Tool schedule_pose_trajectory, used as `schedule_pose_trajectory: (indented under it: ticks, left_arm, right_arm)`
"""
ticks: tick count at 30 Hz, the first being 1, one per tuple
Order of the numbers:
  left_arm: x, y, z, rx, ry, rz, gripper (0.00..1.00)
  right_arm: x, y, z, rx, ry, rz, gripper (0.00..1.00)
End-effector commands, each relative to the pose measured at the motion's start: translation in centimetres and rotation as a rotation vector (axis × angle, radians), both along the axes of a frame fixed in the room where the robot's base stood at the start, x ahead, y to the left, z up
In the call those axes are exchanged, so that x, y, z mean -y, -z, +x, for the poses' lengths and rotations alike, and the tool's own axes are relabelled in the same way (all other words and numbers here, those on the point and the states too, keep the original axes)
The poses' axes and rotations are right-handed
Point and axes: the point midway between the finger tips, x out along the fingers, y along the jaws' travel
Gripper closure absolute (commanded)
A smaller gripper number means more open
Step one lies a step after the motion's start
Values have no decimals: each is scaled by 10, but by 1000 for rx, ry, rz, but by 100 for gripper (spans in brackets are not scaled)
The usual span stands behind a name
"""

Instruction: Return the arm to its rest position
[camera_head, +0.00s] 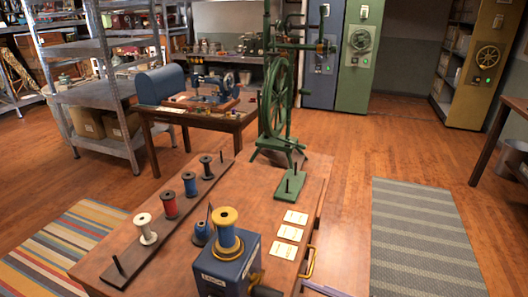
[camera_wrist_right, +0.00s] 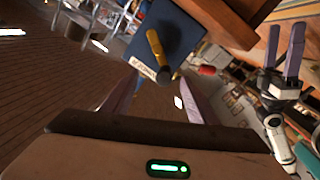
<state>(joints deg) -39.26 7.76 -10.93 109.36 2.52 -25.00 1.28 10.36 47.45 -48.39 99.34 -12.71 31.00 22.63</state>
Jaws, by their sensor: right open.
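My right gripper (camera_wrist_right: 160,88) is open in the right wrist view, with its lavender fingers apart and nothing between them. In that view it is near the blue box (camera_wrist_right: 180,28), which has a dark-tipped yellow bar on its side. In the head view a lavender piece (camera_head: 325,290), probably a finger of mine, shows at the bottom edge, by the table's right front side. My left gripper (camera_wrist_right: 286,42) shows at the right of the wrist view, with its two fingers apart and empty. The head view does not show it.
The wooden table (camera_head: 125,222) bears the blue box (camera_head: 225,268) with a yellow-and-blue spool, a spool rack (camera_head: 180,213), several cards (camera_head: 288,232) and a green base with pegs (camera_head: 291,185). A tall green wheel (camera_head: 278,105) stands behind.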

Motion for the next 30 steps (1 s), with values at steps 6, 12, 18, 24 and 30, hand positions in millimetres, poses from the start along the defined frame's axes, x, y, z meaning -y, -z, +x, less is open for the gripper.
schedule_pose_trajectory:
  ticks: [6,12,18,24,30]
  left_arm:
    - [0,0,0,0,0,0,36]
    - [0,0,0,0,0,0,36]
    - [0,0,0,0,0,0,36]
    - [0,0,0,0,0,0,36]
    - [0,0,0,0,0,0,36]
  right_arm:
    - [-3,51,11,-254,396,81,47]
    - [52,153,-38,-665,795,14,47]
    - [87,213,-106,-935,967,-75,47]
    - [96,228,-130,-1013,1006,-104,47]
    - [96,228,-130,-1012,1005,-106,47]
